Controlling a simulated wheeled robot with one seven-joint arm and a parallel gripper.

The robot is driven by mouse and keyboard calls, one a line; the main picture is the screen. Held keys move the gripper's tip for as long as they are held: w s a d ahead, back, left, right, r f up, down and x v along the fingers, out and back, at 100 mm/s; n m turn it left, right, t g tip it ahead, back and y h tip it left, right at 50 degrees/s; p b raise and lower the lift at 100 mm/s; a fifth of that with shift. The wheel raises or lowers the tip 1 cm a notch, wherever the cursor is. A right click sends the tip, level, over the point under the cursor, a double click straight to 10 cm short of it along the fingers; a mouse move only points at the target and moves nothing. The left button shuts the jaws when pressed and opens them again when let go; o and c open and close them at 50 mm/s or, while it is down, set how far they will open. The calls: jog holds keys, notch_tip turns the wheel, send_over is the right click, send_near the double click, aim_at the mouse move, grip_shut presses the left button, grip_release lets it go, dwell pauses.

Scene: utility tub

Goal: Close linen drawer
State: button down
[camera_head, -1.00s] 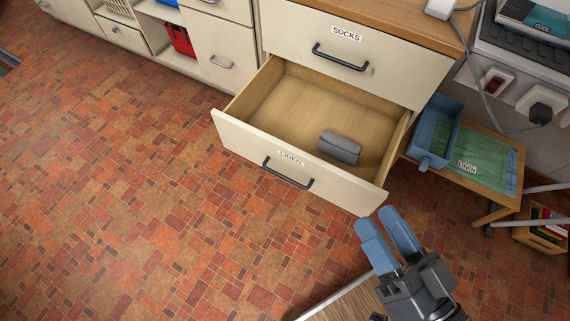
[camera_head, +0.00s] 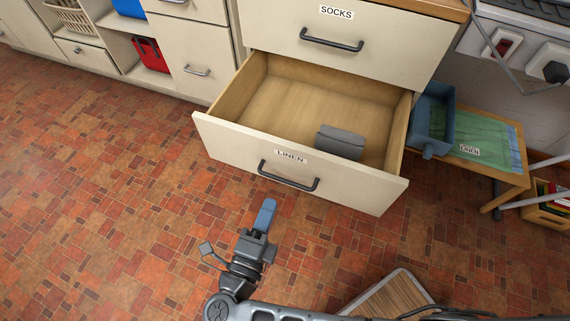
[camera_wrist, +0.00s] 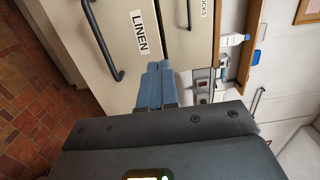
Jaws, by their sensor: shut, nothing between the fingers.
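The linen drawer (camera_head: 225,136) is pulled well out, below the closed socks drawer (camera_head: 385,52). It has a cream front with a LINEN label and a dark bar handle (camera_head: 288,177). A rolled grey cloth (camera_head: 341,142) lies inside it toward the front right. My gripper (camera_head: 265,213) is shut and empty, in front of the drawer front and a little below and left of the handle, apart from it in the head view. In the wrist view, the blue fingers (camera_wrist: 157,85) are together, with the linen drawer front (camera_wrist: 110,30) and its handle (camera_wrist: 98,42) beyond.
A blue bin (camera_head: 433,118) and a green cloth labelled LINEN (camera_head: 487,143) sit on a low wooden table to the right. A wood-topped piece (camera_head: 390,295) stands at the bottom. Tiled floor left of the drawer is clear.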

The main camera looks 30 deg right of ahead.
aim_at(292, 150)
jog(key=shift+m+g, duration=0.3)
jog(key=x, duration=0.4)
jog(key=p+x, duration=0.1)
jog(key=x, duration=0.4)
jog(key=p+x, duration=0.1)
jog(key=x, duration=0.4)
jog(key=shift+w+a+f, duration=0.25)
jog(key=shift+w+f, duration=0.1)
jog(key=b+x, duration=1)
jog(key=x, duration=2.2)
jog(key=shift+d+r, duration=0.2)
jog(key=shift+r, duration=0.1)
jog(key=shift+s+d+r, duration=0.1)
jog(key=shift+s, duration=0.05)
